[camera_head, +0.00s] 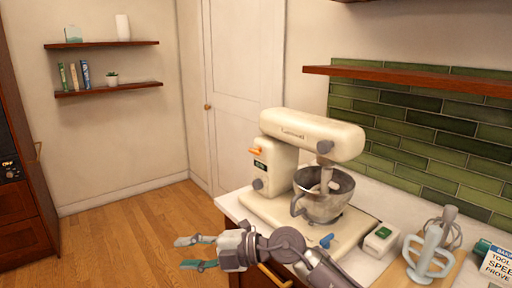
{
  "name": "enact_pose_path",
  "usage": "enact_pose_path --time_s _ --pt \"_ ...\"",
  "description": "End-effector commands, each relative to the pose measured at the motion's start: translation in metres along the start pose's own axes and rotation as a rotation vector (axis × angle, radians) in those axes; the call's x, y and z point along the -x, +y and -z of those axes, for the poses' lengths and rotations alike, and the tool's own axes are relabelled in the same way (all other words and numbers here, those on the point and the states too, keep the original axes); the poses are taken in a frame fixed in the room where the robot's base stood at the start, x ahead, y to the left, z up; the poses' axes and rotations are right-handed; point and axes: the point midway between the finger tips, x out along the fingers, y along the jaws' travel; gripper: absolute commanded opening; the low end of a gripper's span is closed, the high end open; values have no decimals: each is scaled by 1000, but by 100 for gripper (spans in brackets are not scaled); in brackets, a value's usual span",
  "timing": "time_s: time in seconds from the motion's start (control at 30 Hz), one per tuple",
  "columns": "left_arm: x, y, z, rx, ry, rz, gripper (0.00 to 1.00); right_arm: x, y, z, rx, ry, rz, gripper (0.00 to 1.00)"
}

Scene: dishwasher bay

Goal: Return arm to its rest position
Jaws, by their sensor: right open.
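My right gripper (197,253) is at the lower middle of the head view, its fingers spread apart and pointing left. Nothing shows between the fingers. It is in front of the counter's left end, with the wooden floor behind it in the picture. My right arm comes in from the bottom, over the counter's front edge. My left gripper and arm are not in view.
A cream stand mixer (316,133) with a metal bowl (322,205) stands on the white counter (231,206) behind my arm. Mixer attachments (430,252) stand on a board at the right. Open wooden floor (125,235) lies to the left.

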Motion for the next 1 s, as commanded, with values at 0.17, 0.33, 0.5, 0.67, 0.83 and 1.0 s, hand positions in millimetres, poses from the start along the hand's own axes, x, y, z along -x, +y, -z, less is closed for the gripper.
enact_pose_path --time_s 0.17,0.33,0.5,0.67,0.83,1.0 --pt "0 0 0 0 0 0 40 58 51 8 -250 -96 -680 41" --pt "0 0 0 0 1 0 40 162 10 -41 -611 -462 -1087 41" --pt "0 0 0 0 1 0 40 235 -95 -62 -974 -855 -1175 41" --pt "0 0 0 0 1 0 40 276 -207 -38 -1304 -1183 -1061 41" --pt "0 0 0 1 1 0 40 294 -289 12 -1561 -1396 -847 41" --pt "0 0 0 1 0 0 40 301 -334 58 -1717 -1499 -656 41"
